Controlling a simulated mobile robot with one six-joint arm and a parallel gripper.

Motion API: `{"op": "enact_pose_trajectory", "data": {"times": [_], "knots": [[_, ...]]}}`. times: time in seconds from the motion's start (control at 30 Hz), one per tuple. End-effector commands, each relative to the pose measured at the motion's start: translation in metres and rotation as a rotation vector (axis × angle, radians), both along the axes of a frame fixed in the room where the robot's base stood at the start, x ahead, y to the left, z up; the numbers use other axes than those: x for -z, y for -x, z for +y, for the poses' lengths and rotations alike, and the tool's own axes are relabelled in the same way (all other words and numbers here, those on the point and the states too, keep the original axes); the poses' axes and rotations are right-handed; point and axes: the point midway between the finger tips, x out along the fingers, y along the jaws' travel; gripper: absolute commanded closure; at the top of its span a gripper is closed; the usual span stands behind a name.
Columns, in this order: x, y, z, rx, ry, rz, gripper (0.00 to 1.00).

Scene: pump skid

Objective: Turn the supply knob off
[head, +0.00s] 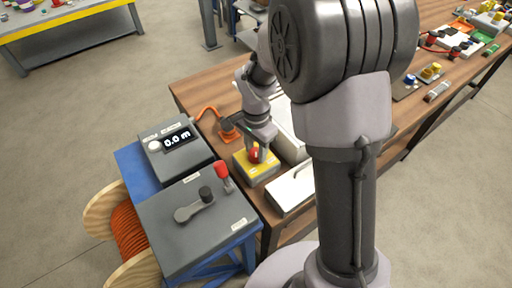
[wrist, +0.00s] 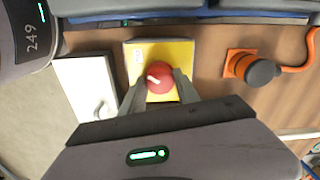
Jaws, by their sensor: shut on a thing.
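The supply knob appears as a round red knob (wrist: 159,77) with a white pointer mark, on a yellow box (wrist: 183,50) in the wrist view. In the head view the red knob (head: 254,155) stands on the yellow box (head: 262,174) near the left end of the wooden bench. My gripper (wrist: 160,90) has one finger on each side of the knob and is shut on it. In the head view my gripper (head: 258,148) comes down over the knob from above and hides part of it. The writing on the box is too small to read.
A grey unit with a display reading 0.0 (head: 178,140) and a grey box with a black lever (head: 193,205) and red handle (head: 222,172) stand left. An orange-based black fitting (wrist: 257,70) and a white box (wrist: 85,88) flank the yellow box.

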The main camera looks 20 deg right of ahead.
Motion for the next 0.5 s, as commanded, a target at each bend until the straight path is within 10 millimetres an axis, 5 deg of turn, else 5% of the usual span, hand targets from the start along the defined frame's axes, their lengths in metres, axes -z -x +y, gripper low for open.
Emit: {"op": "enact_pose_trajectory", "data": {"times": [0.5], "knots": [[-0.0024,0.0002,-0.0001,-0.485,0.001,0.001,1.0]]}}
